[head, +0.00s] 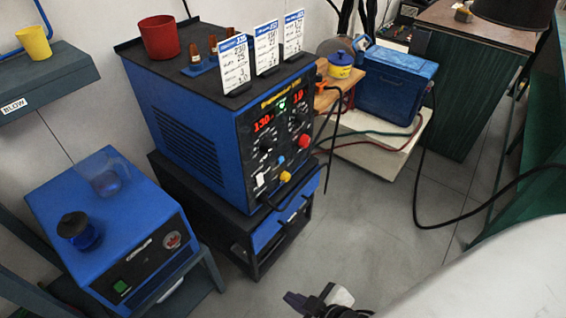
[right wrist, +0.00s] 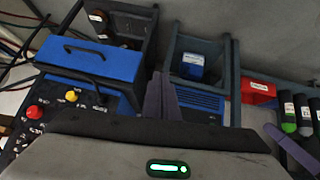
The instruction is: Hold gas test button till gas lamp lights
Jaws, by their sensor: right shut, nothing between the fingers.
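The blue and black welding machine (head: 215,110) stands on a black cart in the head view. Its front panel has red digits, a small green glow (head: 282,105) between them, dark knobs, a red knob (head: 304,141), a small blue button (head: 281,159) and a yellow button (head: 285,176). Labels are too small to tell which is the gas test button or gas lamp. My right gripper (head: 294,299) is shut and empty, low in front of the cart, apart from the panel. Its fingers also show in the right wrist view (right wrist: 162,95). My left gripper is out of view.
Three white cards (head: 267,48) and a red cup (head: 159,37) stand on the machine. A blue unit (head: 110,225) with a green switch is at left. A blue cooler-like box (head: 395,82) stands behind right. Black cable crosses the right side; the floor before the cart is clear.

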